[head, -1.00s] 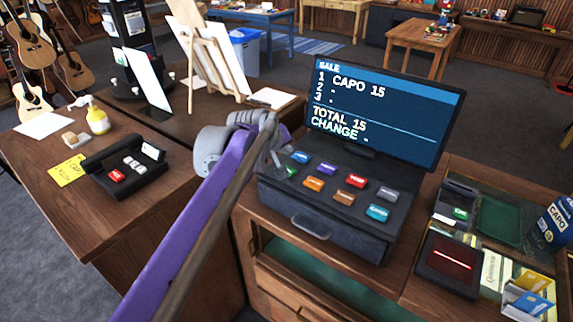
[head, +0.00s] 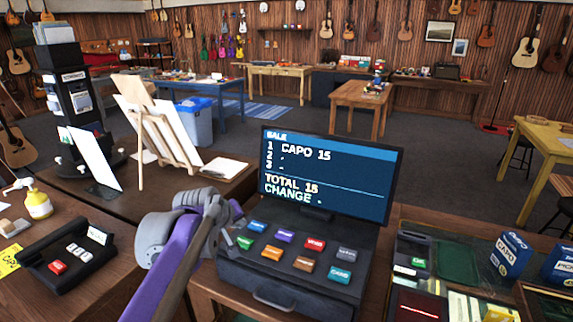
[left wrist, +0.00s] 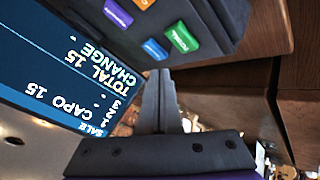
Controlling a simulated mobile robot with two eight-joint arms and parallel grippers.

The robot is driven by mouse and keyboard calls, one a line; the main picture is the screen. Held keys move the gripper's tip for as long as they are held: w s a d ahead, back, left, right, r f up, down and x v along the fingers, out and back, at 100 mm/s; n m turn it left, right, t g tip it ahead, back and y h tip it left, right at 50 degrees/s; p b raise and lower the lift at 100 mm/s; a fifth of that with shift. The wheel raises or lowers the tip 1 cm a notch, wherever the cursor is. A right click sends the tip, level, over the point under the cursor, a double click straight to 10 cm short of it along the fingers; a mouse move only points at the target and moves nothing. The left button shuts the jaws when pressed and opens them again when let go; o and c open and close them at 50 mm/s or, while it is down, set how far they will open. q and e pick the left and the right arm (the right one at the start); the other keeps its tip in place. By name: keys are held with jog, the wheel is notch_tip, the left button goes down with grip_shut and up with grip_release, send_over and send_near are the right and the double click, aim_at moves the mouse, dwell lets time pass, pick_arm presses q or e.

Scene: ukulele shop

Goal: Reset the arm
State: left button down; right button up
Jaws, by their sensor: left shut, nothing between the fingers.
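My left arm comes in from the lower left in the head view, with a purple link and a grey wrist. My left gripper (head: 226,238) is at the left side of the cash register (head: 290,262), close to its green and blue keys. In the left wrist view the gripper's dark fingers (left wrist: 160,105) are together, with nothing between them. The register's screen (head: 328,180) reads "CAPO 15", "TOTAL 15". I cannot tell whether the fingers touch the register. My right gripper is out of view.
A card terminal (head: 68,258) and a yellow-white bottle (head: 38,203) are on the left counter. An easel (head: 160,130) stands behind my arm. Capo boxes (head: 510,254) and a scanner pad (head: 418,307) are on the right. Open floor lies beyond the counter.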

pick_arm(q)
jog(key=s+f+m+g, duration=0.1)
jog(key=s+f+m, duration=0.1)
jog(key=s+f, duration=0.4)
jog(key=s+f+m+g, duration=0.1)
jog(key=s+f, duration=0.6)
jog(key=s, duration=0.8)
jog(key=s+f+m+g+y, duration=0.1)
jog(key=s+f+m, duration=0.3)
jog(key=s+f, duration=0.3)
jog(key=s, duration=0.4)
jog(key=shift+a+f, duration=0.15)
jog(key=shift+a, duration=0.1)
jog(key=shift+s, duration=0.1)
